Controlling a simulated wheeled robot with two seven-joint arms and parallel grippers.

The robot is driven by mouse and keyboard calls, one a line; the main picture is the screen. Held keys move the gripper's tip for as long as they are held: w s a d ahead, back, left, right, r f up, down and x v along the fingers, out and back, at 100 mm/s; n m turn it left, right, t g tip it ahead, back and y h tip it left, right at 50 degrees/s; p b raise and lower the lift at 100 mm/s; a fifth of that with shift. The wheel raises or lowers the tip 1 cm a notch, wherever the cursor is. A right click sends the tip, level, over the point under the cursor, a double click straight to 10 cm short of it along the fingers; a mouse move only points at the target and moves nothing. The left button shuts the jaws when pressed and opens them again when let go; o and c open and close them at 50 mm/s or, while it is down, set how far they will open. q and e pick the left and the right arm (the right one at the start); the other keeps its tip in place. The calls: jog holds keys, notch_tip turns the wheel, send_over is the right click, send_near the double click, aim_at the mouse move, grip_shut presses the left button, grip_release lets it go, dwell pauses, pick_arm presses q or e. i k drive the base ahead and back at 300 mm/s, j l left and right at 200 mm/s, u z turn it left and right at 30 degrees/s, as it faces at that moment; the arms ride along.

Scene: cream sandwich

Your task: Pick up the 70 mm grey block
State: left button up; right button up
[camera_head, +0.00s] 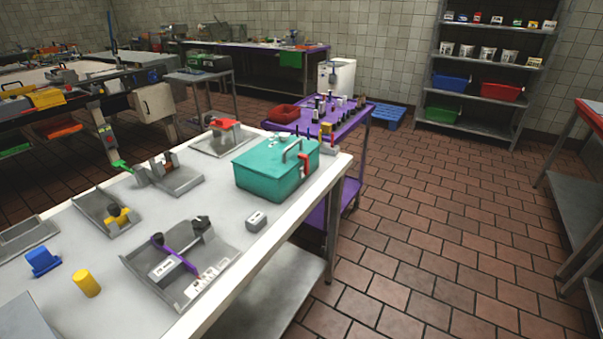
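A small grey block (257,221) with a pale label on its side sits on the white table (110,275), near its right edge. It stands apart, between the teal box and the nearest grey tray (215,275). Another grey piece with a white label (164,271) lies in that tray beside a purple bar (180,256). The labels are too small to read, so I cannot tell which piece is 70 mm. Neither of my grippers is in view.
A teal lidded box (265,178) stands behind the small block. A yellow cylinder (87,284) and a blue piece (42,261) are at the left. A purple cart (345,130) stands beyond the table. Tiled floor (420,240) to the right is clear.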

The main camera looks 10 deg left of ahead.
aim_at(167, 271)
jog(key=u, duration=1.35)
